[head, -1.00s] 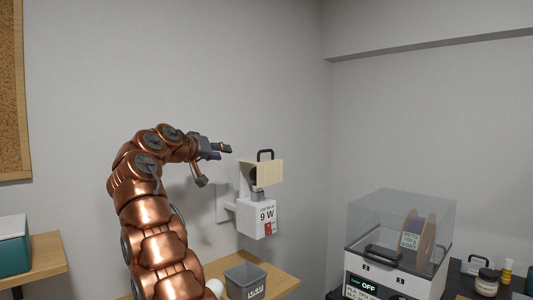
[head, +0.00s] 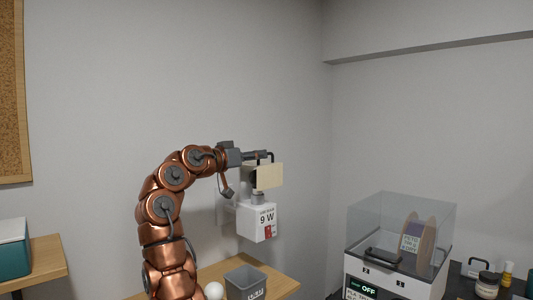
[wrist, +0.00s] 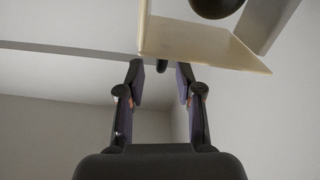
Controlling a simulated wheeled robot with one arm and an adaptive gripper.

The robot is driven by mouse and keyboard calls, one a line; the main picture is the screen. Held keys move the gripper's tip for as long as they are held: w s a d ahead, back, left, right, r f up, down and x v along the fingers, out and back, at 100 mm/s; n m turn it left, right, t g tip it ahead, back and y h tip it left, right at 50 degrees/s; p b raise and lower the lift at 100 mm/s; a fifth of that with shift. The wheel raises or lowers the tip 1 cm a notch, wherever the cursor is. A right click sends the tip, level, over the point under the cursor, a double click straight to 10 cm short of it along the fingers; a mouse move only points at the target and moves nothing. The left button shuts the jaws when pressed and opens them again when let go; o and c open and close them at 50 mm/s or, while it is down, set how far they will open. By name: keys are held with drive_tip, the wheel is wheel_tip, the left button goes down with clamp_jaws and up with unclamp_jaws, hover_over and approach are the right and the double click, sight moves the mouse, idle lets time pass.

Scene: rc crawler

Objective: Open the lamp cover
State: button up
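The lamp cover (head: 269,176) is a cream box-like shade on the wall lamp (head: 256,221), with a dark handle on top. In the wrist view the cover (wrist: 190,42) is above and close to my fingers. My gripper (head: 260,154) is at the handle, over the cover's top. In the wrist view my gripper (wrist: 161,72) has its fingers apart, with a dark piece, likely the handle, between or just beyond the tips. I cannot tell whether they touch it.
Below the lamp, a wooden shelf (head: 282,283) holds a grey bin (head: 246,282) and a white ball-shaped thing (head: 214,290). At the right is a clear-lidded machine (head: 385,262) with a spool inside. The wall (head: 100,120) is close behind the lamp.

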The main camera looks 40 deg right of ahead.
drive_tip(key=shift+d+p, duration=0.65)
drive_tip(key=shift+d, duration=1.85)
drive_tip(key=shift+c, duration=0.2)
clamp_jaws()
